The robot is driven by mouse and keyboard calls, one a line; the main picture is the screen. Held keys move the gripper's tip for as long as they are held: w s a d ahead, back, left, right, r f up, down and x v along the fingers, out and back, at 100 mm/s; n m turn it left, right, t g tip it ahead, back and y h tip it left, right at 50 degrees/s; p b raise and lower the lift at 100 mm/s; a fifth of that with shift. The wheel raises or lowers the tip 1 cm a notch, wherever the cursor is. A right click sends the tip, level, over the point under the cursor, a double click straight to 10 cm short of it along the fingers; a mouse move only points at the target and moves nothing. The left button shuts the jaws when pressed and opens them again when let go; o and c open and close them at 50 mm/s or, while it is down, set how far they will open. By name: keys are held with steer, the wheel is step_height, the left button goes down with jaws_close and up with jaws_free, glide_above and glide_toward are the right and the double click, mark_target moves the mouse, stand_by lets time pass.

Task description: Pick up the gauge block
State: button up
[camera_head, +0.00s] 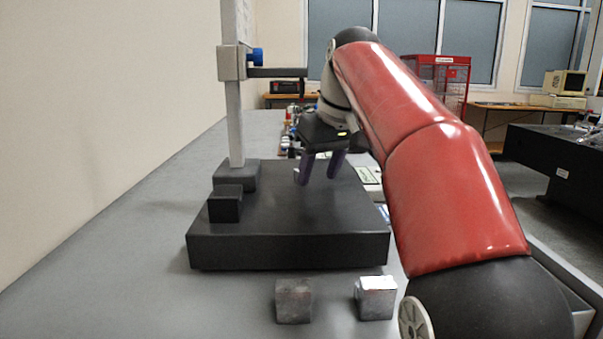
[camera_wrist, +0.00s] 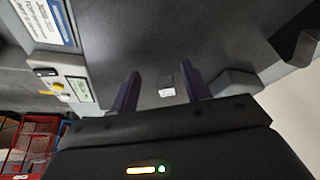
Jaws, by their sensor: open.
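A small block with a pale face and dark top, which I take for the gauge block (camera_wrist: 167,86), sits on the dark granite plate in the wrist view. It appears between my two fingers, slightly beyond their tips, and nothing touches it.
A column with a horizontal arm (camera_head: 277,72) rises left of my gripper. A black block (camera_head: 225,205) sits on the plate's left side. Two grey metal blocks, one dull (camera_head: 293,301) and one shiny (camera_head: 376,298), stand in front of the plate. The table's left side is clear.

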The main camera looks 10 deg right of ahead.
steer(key=w, duration=0.1)
steer(key=w+a, duration=0.1)
steer(key=w, duration=0.1)
steer(key=w+p, duration=0.1)
steer(key=shift+w+a+f, duration=0.25)
steer(key=shift+w+a, duration=0.1)
steer(key=shift+w, duration=0.05)
steer(key=shift+f, duration=0.35)
steer(key=c, duration=1)
jaws_close()
steer(key=shift+r, duration=0.1)
